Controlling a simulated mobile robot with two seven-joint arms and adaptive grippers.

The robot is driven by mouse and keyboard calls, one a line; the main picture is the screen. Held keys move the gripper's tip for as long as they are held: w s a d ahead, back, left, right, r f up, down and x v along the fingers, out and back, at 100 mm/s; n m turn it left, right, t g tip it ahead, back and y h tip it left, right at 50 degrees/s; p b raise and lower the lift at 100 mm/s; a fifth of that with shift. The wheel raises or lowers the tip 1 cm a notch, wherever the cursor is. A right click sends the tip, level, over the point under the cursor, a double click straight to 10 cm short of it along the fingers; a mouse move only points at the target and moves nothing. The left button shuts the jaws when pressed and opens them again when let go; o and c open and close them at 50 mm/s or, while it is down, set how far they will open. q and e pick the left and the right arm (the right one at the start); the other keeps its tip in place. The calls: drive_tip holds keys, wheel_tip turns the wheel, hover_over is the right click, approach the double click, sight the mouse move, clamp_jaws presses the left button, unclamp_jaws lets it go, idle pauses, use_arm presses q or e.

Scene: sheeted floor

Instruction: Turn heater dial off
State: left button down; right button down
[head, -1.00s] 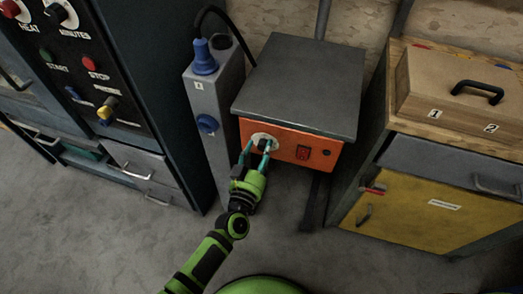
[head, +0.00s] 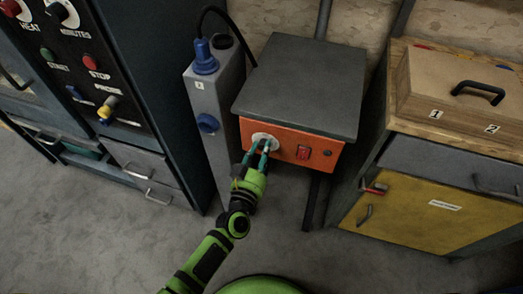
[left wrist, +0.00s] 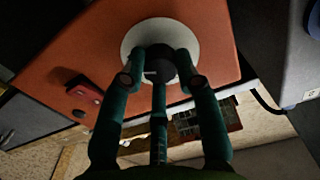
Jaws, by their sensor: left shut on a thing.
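The heater is a box with a dark grey top (head: 300,85) and an orange front panel (head: 285,147). Its dial is a black knob on a round white plate (head: 257,137), at the left of the panel. In the left wrist view the dial's knob (left wrist: 160,68) sits between the teal fingers of my left gripper (left wrist: 162,75), which are shut on it. My left gripper (head: 262,152) also shows at the panel in the head view. The fingers hide part of the knob, and I cannot read its setting. My right gripper is not in view.
A red switch (head: 303,152) sits right of the dial. A grey post (head: 215,110) with a blue plug (head: 204,60) stands left of the heater. A yellow-doored cabinet (head: 410,210) stands at right, a black control panel (head: 75,60) at left. The floor in front is clear.

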use_arm(q)
drive_tip(key=shift+w+r, duration=0.1)
drive_tip(key=shift+r, duration=0.15)
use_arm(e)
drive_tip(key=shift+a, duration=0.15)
use_arm(q)
drive_tip(key=shift+n, duration=1)
drive_tip(key=n, duration=0.4)
drive_tip(key=shift+r+n, duration=0.1)
drive_tip(key=shift+n, duration=0.2)
drive_tip(key=n+b, duration=0.1)
drive_tip(key=n, duration=0.4)
drive_tip(key=shift+w+a, duration=0.1)
drive_tip(key=shift+a, duration=0.05)
drive_tip(key=shift+n+b, duration=0.4)
drive_tip(key=shift+n, duration=1.7)
drive_tip(key=n+b, duration=0.1)
drive_tip(key=n, duration=0.4)
drive_tip(key=shift+a+b, duration=0.1)
drive_tip(key=shift+b, duration=0.25)
drive_tip(key=shift+n+b, duration=0.3)
drive_tip(key=shift+n, duration=0.9)
drive_tip(key=shift+f+n, duration=0.2)
drive_tip(key=shift+n, duration=0.1)
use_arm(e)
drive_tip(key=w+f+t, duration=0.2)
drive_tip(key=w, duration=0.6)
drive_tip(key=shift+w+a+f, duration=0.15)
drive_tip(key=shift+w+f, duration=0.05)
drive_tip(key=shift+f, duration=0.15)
